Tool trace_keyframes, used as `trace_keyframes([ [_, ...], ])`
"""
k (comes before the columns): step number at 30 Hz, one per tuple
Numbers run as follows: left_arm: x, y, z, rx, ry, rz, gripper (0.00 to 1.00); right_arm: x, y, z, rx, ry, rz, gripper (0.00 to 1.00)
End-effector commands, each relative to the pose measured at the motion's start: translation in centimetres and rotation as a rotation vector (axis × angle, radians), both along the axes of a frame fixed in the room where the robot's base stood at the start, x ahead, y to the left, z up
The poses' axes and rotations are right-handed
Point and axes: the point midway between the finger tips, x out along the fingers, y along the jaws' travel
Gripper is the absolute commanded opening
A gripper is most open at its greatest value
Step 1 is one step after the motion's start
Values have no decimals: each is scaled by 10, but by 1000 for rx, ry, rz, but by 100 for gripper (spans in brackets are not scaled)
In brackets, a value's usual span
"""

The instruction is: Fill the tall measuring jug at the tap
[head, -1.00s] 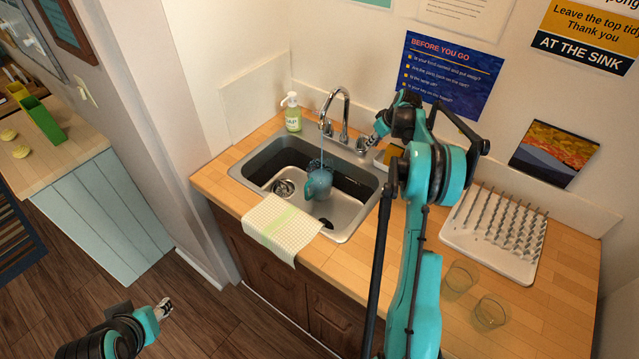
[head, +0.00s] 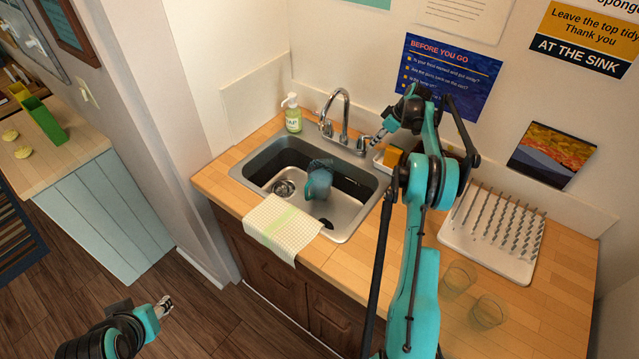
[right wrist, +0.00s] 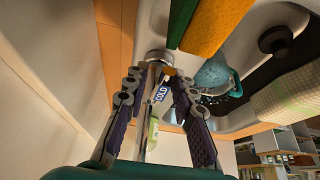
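The measuring jug (head: 319,184), bluish and see-through with a teal handle, stands in the sink (head: 345,222) under the tap (head: 343,112). No stream shows below the spout. How full the jug is cannot be made out. It also shows in the right wrist view (right wrist: 213,76). My right gripper (head: 375,138) is at the tap's right handle. In the right wrist view its fingers (right wrist: 157,78) are apart, on either side of the handle marked COLD (right wrist: 161,94); contact is unclear. My left gripper (head: 164,307) is low at the left, away from the counter, with nothing visible in it.
A soap bottle (head: 292,115) stands behind the sink on the left. A checked cloth (head: 282,228) hangs over the front edge. A sponge (head: 392,157), a drying rack (head: 488,240) and two glasses (head: 489,312) are on the right, near my right arm.

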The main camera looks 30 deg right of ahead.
Motion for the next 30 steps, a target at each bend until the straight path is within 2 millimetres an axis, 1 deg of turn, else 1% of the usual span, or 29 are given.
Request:
trace_keyframes([
  [1,0,0,0,0,0,0,42,0,0,0,0,1,-1,45],
  [2,0,0,0,0,0,0,42,0,0,0,1,2,0,53],
  [3,0,0,0,0,0,0,42,0,0,0,1,2,0,63],
  [4,0,0,0,0,0,0,42,-1,0,0,1,2,0,69],
  [12,0,0,0,0,0,0,42,-1,1,0,1,3,-1,69],
  [16,0,0,4,0,0,0,42,-1,0,5,1,3,-1,69],
  [20,0,0,12,0,0,0,42,-1,1,20,2,4,0,69],
  [30,0,0,38,0,0,0,42,-1,1,63,2,4,0,69],
])
